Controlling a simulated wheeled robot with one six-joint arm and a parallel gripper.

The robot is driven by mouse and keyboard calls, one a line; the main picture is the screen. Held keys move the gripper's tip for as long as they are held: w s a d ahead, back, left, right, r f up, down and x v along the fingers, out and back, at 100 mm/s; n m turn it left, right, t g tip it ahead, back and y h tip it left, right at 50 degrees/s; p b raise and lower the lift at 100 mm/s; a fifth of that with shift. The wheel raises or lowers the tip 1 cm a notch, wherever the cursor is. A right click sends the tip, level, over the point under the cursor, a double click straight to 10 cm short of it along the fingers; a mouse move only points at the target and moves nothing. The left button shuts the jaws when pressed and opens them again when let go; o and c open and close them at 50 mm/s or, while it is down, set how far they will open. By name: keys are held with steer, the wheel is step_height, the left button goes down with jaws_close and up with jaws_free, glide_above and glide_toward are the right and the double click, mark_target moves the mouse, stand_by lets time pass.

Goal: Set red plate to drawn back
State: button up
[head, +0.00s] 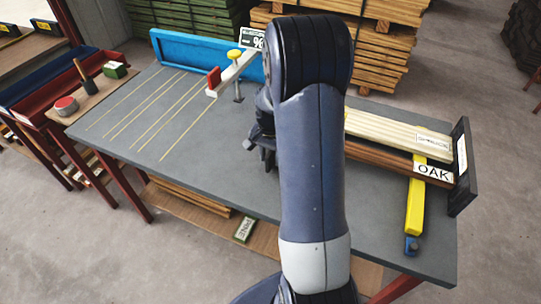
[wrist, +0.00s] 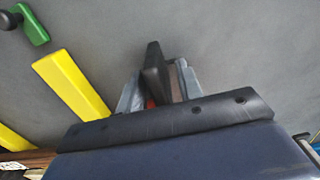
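A small red plate (head: 213,78) stands upright at the near left end of a pale bar (head: 230,73), beside a yellow knob (head: 234,55) on the grey bench. The red plate is not clearly seen in the wrist view. My gripper (head: 265,152) hangs over the middle of the bench, to the right of and nearer than the red plate, apart from it. My arm partly hides it. In the wrist view my gripper (wrist: 157,70) shows grey and black finger parts. I cannot tell if anything is between them.
A blue fence (head: 195,48) edges the back left. Pale and brown boards (head: 385,130) lie at the right against a black upright panel (head: 461,165). A yellow bar (head: 415,205) lies beneath them. The wrist view shows yellow bars (wrist: 75,85) and a green handle (wrist: 33,25). The bench's front left is clear.

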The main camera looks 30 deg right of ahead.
steer(key=shift+c, duration=0.5)
jaws_close()
